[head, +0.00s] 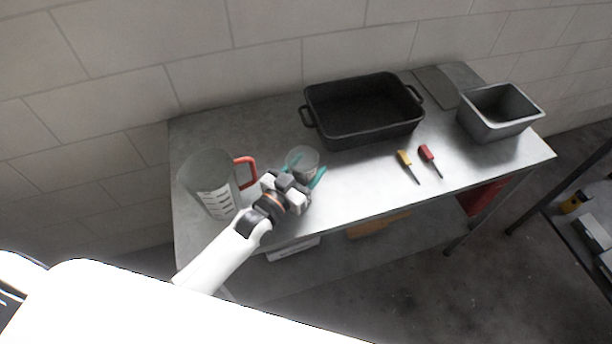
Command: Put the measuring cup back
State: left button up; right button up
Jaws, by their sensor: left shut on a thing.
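A small clear cup (302,157) is on or just above the metal table, left of the black pan. My left gripper (307,170) is shut on this cup, its teal fingers on either side of it. The gripper hides the cup's lower part, so I cannot tell whether it touches the table. A large clear measuring cup (207,180) with white markings and a red handle stands at the table's left end, left of my gripper. My right gripper is not in view.
The metal table (260,125) stands against a block wall. A black two-handled pan (362,132) is at the back. A grey bin (498,130) stands at the right end. A yellow-handled tool (404,158) and a red-handled tool (427,154) lie in front of the pan.

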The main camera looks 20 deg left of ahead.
aim_at(306, 177)
pick_arm(q)
jog(key=shift+f, duration=1.75)
jog(key=o, duration=1)
jog(key=shift+o, duration=0.2)
jog(key=shift+r, duration=0.25)
jog(key=b+v, duration=0.1)
jog(key=v, duration=1.1)
jog(key=shift+s, duration=0.1)
